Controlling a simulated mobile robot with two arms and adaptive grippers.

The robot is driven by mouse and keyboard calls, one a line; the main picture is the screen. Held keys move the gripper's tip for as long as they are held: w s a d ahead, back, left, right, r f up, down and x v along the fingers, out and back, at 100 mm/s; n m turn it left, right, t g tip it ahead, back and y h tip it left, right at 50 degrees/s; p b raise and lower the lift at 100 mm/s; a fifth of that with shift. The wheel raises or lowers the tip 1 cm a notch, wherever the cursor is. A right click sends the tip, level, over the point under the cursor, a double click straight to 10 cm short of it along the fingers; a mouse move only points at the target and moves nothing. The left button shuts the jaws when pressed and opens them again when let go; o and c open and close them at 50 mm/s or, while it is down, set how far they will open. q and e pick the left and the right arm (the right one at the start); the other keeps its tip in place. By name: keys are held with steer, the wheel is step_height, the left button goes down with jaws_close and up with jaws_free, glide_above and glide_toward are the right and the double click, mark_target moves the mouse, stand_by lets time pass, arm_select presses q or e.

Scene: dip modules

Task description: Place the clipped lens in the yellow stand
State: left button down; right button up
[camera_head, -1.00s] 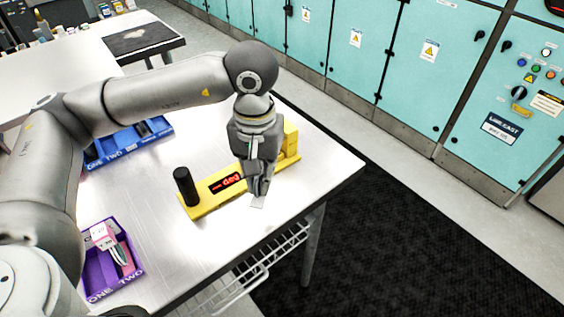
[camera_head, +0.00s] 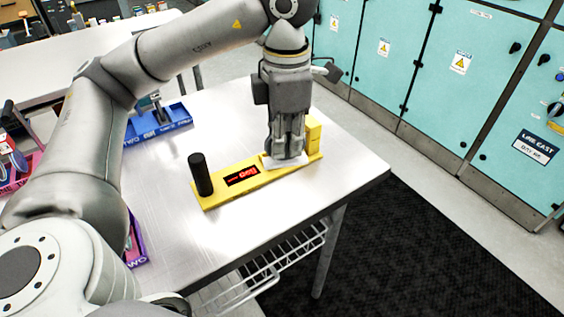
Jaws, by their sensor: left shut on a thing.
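The yellow stand (camera_head: 218,197) lies on the metal table, with a black upright knob at its left end, a red lit display in the middle and a raised yellow block (camera_head: 314,131) at its right end. My left gripper (camera_head: 285,156) points down over the right part of the stand, beside the block. It is shut on the clipped lens (camera_head: 270,163), a pale flat piece showing at the fingertips, low over the stand. The fingers hide most of the lens, and I cannot tell whether it touches the stand. My right gripper is not in view.
A blue tray (camera_head: 170,123) sits at the table's back left. A purple tray (camera_head: 138,251) is mostly hidden behind my left arm. The table (camera_head: 340,182) is clear to the right and in front of the stand. A wire shelf (camera_head: 262,277) hangs below.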

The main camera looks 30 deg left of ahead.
arm_select(q)
steer(key=n, duration=0.3)
steer(key=shift+s+a+r+n+b, duration=0.2)
steer(key=shift+a+r+n+b, duration=0.1)
steer(key=shift+n, duration=0.1)
steer(key=shift+w+a, duration=0.1)
steer(key=w+a+f, duration=0.2)
steer(key=w+f, duration=0.1)
steer(key=w+a+f+p, duration=0.1)
steer(key=w+a+f, duration=0.1)
steer(key=w+f, duration=0.1)
steer(key=w+a+f, duration=0.3)
steer(key=w, duration=0.2)
steer(key=shift+a+p, duration=0.1)
steer(key=shift+p, duration=0.3)
steer(key=f, duration=0.1)
steer(key=f+p, duration=0.1)
steer(key=f, duration=0.1)
steer(key=shift+w+a, duration=0.2)
steer(key=shift+f, duration=0.4)
